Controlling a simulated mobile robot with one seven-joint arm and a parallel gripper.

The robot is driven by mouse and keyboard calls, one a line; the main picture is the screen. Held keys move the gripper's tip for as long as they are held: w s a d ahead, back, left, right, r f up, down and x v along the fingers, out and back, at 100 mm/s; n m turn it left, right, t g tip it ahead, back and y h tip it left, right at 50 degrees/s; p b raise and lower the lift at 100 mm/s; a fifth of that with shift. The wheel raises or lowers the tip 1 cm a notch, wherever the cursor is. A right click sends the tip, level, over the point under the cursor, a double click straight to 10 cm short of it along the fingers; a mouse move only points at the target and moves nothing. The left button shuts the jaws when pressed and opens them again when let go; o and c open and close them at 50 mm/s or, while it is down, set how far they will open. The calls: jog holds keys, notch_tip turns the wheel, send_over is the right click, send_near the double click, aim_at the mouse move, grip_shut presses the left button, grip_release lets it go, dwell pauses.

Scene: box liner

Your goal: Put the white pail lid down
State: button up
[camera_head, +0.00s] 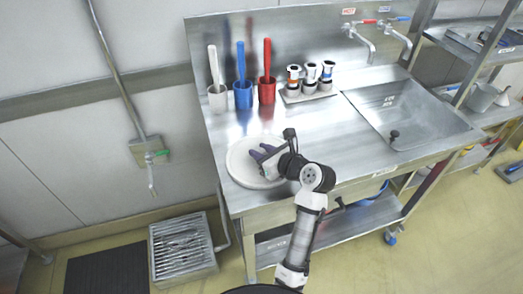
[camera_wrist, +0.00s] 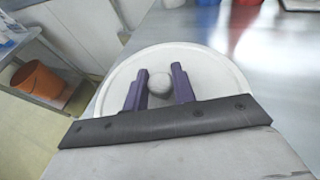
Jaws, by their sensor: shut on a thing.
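The white pail lid (camera_head: 240,165) is a round disc at the left front end of the steel counter in the head view. It fills the middle of the wrist view (camera_wrist: 205,62), with a round pale knob (camera_wrist: 159,86) at its centre. My gripper (camera_head: 262,158) is over the lid, and its two purple fingers (camera_wrist: 159,92) are on either side of the knob, shut on it. The lid looks flat and close to the counter top; I cannot tell whether it touches it. The wrist view shows part of its rim near the counter's left edge.
The steel counter (camera_head: 305,125) has free room right of the lid. Several small bottles (camera_head: 310,75) stand in a rack. A sink (camera_head: 410,110) is at the right.

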jog(key=o, duration=1)
jog(key=shift+f, duration=0.1)
jog(key=shift+d, duration=0.1)
jog(key=b+v, duration=0.2)
jog(key=v, duration=1)
